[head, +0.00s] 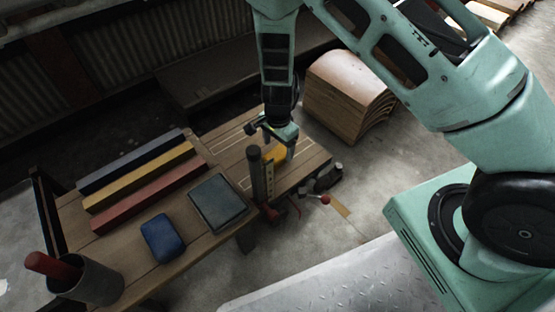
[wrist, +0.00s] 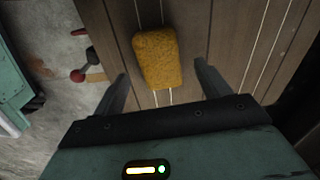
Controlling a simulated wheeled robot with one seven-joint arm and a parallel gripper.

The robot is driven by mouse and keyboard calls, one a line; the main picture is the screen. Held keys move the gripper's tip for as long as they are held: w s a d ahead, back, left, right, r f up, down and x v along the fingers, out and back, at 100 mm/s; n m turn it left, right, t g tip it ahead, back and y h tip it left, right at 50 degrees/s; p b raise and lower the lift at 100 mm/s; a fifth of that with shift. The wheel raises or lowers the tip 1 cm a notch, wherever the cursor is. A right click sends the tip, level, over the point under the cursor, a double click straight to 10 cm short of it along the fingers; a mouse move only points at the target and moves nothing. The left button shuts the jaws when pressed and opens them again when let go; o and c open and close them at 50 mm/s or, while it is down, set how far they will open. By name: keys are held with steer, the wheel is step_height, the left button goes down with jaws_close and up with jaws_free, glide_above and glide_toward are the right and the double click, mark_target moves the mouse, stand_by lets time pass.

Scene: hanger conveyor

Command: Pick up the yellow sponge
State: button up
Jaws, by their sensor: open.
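The yellow sponge (wrist: 158,57) lies on the wooden table in the wrist view, over pale lines in the wood. My gripper (wrist: 160,82) is open, with one finger to the left of the sponge and one to the right. The sponge sits ahead of and between the fingertips, and nothing is held.
The table (head: 130,242) also holds blue, yellow and red bars (head: 140,182), a dark flat pad (head: 218,202), a blue block (head: 163,238) and a grey cup (head: 95,281) with a red item. The dark post (head: 256,175) stands close to my gripper. Curved wooden sheets (head: 345,95) stand behind.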

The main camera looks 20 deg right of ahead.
mark_target(278, 153)
step_height(278, 153, down, 4)
steer(key=b, duration=0.3)
steer(key=shift+a+f, duration=0.1)
steer(key=shift+f, duration=0.05)
steer(key=shift+c, duration=0.2)
steer(key=c, duration=1)
steer(key=shift+r, duration=0.2)
step_height(278, 153, up, 10)
steer(key=p, duration=0.7)
steer(key=shift+f, duration=0.1)
steer(key=shift+o, duration=0.4)
